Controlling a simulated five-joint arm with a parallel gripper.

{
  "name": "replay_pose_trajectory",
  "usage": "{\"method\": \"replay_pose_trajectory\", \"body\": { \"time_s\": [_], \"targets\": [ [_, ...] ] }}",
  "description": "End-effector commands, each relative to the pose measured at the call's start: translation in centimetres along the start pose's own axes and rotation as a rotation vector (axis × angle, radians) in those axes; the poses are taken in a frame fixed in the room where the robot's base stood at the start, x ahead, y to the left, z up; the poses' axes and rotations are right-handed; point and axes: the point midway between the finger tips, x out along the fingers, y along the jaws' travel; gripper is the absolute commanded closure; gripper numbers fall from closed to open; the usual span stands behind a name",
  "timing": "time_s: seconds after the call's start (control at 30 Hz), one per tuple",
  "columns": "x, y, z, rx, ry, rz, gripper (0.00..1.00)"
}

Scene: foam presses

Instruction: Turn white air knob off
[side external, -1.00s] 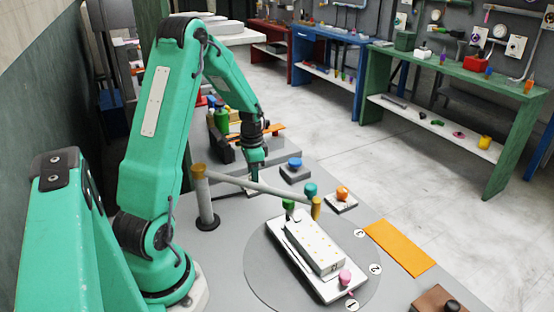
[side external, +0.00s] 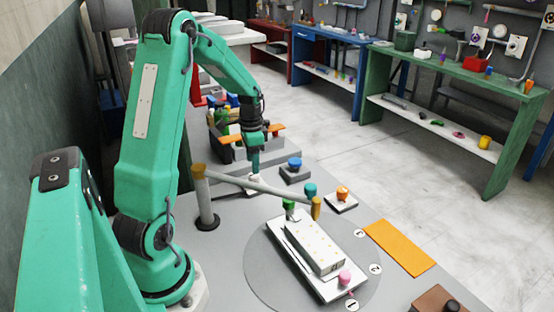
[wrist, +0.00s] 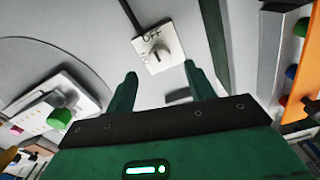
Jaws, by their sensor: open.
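The white air knob (wrist: 158,54) sits on a square white plate marked OFF at its top and with another label at its left, in the wrist view. A dark line on the knob runs roughly upright in the picture; I cannot tell for sure which label it points to. My gripper (wrist: 160,70) is open, with a finger on each side below the plate in the picture and nothing between them. In the side external view my gripper (side external: 254,166) points down just above the white knob plate (side external: 253,184), which it partly hides.
A grey post (side external: 206,200) carries a slanting bar in front of the gripper. A round turntable (side external: 262,264) holds a white mould with green and pink knobs. A blue button (side external: 295,163) and an orange button (side external: 343,192) stand to the right. An orange strip (side external: 400,248) lies on the table.

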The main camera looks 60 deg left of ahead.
Motion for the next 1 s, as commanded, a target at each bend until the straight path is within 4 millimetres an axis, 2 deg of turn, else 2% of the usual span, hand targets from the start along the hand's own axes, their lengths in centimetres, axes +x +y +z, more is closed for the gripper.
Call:
{"method": "replay_pose_trajectory", "body": {
  "time_s": [0.1, 0.23, 0.73, 0.87, 1.0],
  "targets": [
    [-1.4, 0.0, 0.0, 0.000, 0.001, -0.002, 0.46],
    [-2.4, 0.0, 0.0, 0.000, 0.000, 0.000, 0.46],
    [-2.9, 0.2, -0.1, 0.000, 0.002, -0.002, 0.46],
    [-3.6, 0.9, -0.4, -0.003, 0.010, -0.012, 0.46],
    [-5.2, 2.7, -1.0, -0.012, 0.030, -0.032, 0.46]
  ]
}}
